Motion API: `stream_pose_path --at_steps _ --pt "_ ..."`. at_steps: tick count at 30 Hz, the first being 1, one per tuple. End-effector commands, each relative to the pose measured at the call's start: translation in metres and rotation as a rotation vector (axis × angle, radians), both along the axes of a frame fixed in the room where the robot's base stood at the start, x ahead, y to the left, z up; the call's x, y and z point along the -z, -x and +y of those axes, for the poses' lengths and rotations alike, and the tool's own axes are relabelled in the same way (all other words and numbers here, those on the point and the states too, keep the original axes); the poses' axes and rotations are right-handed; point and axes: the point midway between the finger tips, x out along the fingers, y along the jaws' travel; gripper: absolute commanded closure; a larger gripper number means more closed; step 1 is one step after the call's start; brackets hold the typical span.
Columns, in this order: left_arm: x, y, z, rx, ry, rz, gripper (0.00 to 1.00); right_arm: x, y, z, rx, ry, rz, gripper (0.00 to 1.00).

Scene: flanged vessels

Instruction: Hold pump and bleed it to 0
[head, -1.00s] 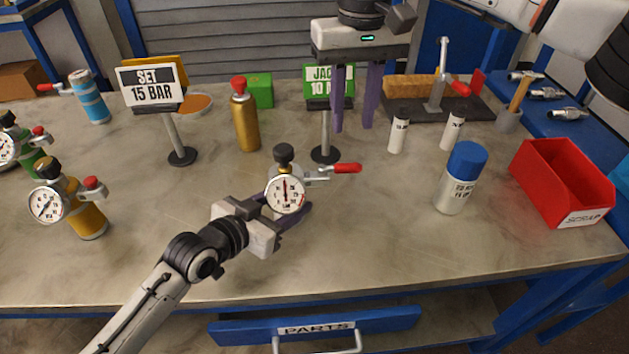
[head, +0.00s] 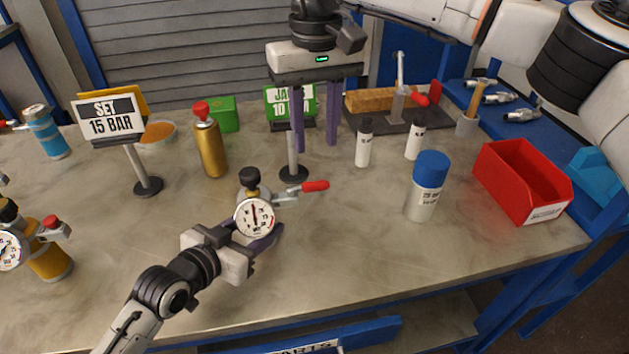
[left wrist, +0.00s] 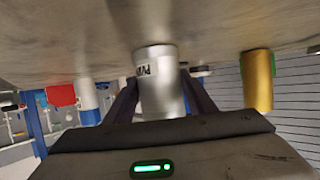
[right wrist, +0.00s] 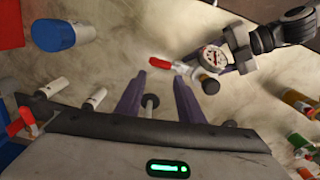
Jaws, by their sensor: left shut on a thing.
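The pump (head: 249,195) is a silver cylinder with a round white gauge (head: 255,217), a black knob (head: 249,179) on top and a red-tipped lever (head: 314,186) pointing right. The gauge needle stands close to vertical; its numbers are too small to read. My left gripper (head: 264,240) is shut around the pump's body, seen as a silver cylinder in the left wrist view (left wrist: 160,85). My right gripper (head: 315,147) is open and empty, fingers down, behind and right of the pump. In the right wrist view, the red lever (right wrist: 160,63) lies beyond its fingertips.
A green sign (head: 291,100) stands close to my right gripper. Capped bottles (head: 424,200), a red bin (head: 520,185) and a clamp on a dark board (head: 390,118) are to the right. A gold canister (head: 210,150) and SET 15 BAR sign (head: 107,118) are left. The front right table is clear.

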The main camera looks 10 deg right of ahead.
Motion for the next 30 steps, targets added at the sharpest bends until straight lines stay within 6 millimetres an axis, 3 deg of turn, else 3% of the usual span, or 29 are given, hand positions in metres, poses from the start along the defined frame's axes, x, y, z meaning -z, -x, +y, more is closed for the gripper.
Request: stream_pose_path --at_steps 4,8,14,24,30 --pt "0.000 0.000 0.000 0.000 0.000 0.001 0.86 0.003 0.002 0.000 0.050 -0.019 0.001 0.65" --pt "0.000 0.000 0.000 0.000 0.000 0.001 0.86 0.009 0.007 -0.002 0.205 -0.071 0.006 0.65" --pt "0.000 0.000 0.000 0.000 0.000 0.001 0.86 0.014 0.018 -0.009 0.594 -0.194 0.023 0.65" --pt "0.000 0.000 0.000 0.000 -0.001 0.001 0.86 0.002 0.032 -0.037 1.290 -0.403 0.078 0.65" --pt "0.000 0.000 0.000 0.000 -0.001 0.001 0.86 -0.006 0.037 -0.052 1.555 -0.484 0.110 0.65"
